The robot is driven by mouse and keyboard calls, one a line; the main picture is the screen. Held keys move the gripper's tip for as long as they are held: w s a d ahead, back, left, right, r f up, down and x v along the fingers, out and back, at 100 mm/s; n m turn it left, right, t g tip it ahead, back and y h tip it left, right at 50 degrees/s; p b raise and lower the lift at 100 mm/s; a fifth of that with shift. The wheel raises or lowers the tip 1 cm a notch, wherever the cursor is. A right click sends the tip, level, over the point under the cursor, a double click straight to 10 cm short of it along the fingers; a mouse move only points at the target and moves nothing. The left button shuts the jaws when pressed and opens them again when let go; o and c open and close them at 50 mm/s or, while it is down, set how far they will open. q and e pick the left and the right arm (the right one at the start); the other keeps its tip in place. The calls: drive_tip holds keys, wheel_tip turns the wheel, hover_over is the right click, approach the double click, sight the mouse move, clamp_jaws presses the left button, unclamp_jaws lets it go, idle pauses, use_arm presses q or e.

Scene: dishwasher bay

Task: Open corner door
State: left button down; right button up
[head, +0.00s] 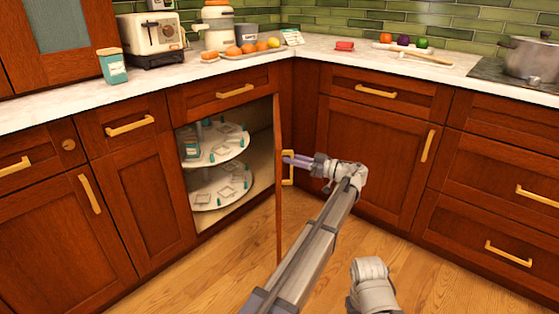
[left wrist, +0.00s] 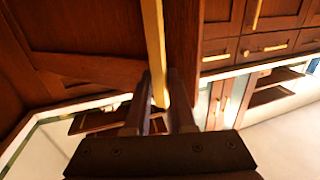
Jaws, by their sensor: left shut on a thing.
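The corner door (head: 278,200) is a red-brown wood panel. It stands swung out from the corner cabinet and shows almost edge-on in the head view. Its gold handle (head: 291,181) is on the side facing right. My left gripper (head: 291,160) is shut on this handle. In the left wrist view the gold handle (left wrist: 154,45) runs down between the two dark fingers (left wrist: 160,115). Behind the door the cabinet opening shows a round upper shelf (head: 224,155) and a round lower shelf (head: 207,203), both carrying small items. My right gripper's fingers are not visible.
Closed drawers and doors flank the corner; a right-hand door (head: 370,160) is behind my left arm. The countertop (head: 130,92) holds a toaster (head: 152,40), oranges on a tray and a pot (head: 528,58). The wooden floor (head: 235,270) before the cabinet is clear.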

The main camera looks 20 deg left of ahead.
use_arm(q)
drive_tip(key=shift+w+d, duration=0.2)
drive_tip(key=shift+d, duration=0.25)
drive_tip(key=c, duration=0.8)
unclamp_jaws()
drive_tip(key=s+d, duration=0.1)
drive_tip(key=d, duration=0.6)
drive_tip(key=shift+d, duration=0.3)
